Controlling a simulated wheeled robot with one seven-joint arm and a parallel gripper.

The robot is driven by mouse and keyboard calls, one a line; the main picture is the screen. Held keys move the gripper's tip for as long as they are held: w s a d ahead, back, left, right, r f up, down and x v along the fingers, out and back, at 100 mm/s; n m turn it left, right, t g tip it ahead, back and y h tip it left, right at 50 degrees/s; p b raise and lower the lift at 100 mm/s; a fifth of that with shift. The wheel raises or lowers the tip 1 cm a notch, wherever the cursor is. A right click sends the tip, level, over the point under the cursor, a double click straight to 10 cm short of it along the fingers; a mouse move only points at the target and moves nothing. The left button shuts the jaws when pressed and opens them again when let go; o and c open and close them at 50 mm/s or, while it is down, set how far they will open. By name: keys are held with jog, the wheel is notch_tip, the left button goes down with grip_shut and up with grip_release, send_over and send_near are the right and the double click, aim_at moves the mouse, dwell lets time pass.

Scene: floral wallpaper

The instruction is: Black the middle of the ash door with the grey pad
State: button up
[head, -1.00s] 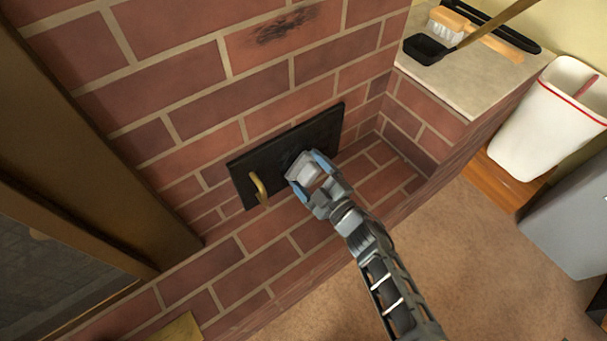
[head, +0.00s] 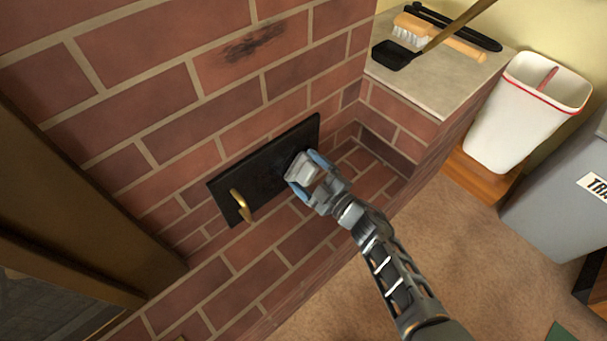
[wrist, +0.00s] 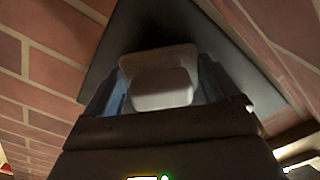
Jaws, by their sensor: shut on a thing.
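The ash door (head: 262,176) is a black rectangular plate set in the brick wall, with a brass handle (head: 241,205) at its left end. My gripper (head: 308,172) is shut on the grey pad (head: 299,168) and holds it at the right half of the door. In the wrist view the pad (wrist: 160,82) sits between the two blue-sided fingers, with the dark door (wrist: 150,25) right behind it. The pad appears to touch the door, but the contact face is hidden.
A ledge (head: 448,88) at upper right holds a small black shovel (head: 398,55), a wooden brush (head: 440,38) and a black tool. A white bin (head: 525,115) and a grey trash can (head: 565,200) stand at right. A dark soot mark (head: 253,43) is on the bricks above.

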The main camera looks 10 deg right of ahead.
aim_at(285, 168)
jog(key=shift+w+d+r, duration=0.15)
jog(key=shift+w+d, duration=0.5)
jog(key=shift+d, duration=0.2)
jog(key=shift+w+d+r, duration=0.15)
jog(key=shift+w+d, duration=0.45)
jog(key=shift+d, duration=0.25)
jog(key=shift+s+a+r+p, duration=0.35)
jog(key=shift+s+a, duration=0.1)
jog(key=shift+a, duration=0.2)
jog(key=shift+s+a+r+p, duration=0.2)
jog(key=shift+s+a+p, duration=0.2)
jog(key=shift+s+a, duration=0.15)
jog(key=shift+s+a+r+p, duration=0.3)
jog(key=shift+s+a+p, duration=0.1)
jog(key=shift+a, duration=0.3)
jog(key=shift+s+a+r, duration=0.1)
jog(key=shift+s+a, duration=0.35)
jog(key=shift+a, duration=0.35)
jog(key=shift+s+a, duration=0.45)
jog(key=shift+a, duration=0.3)
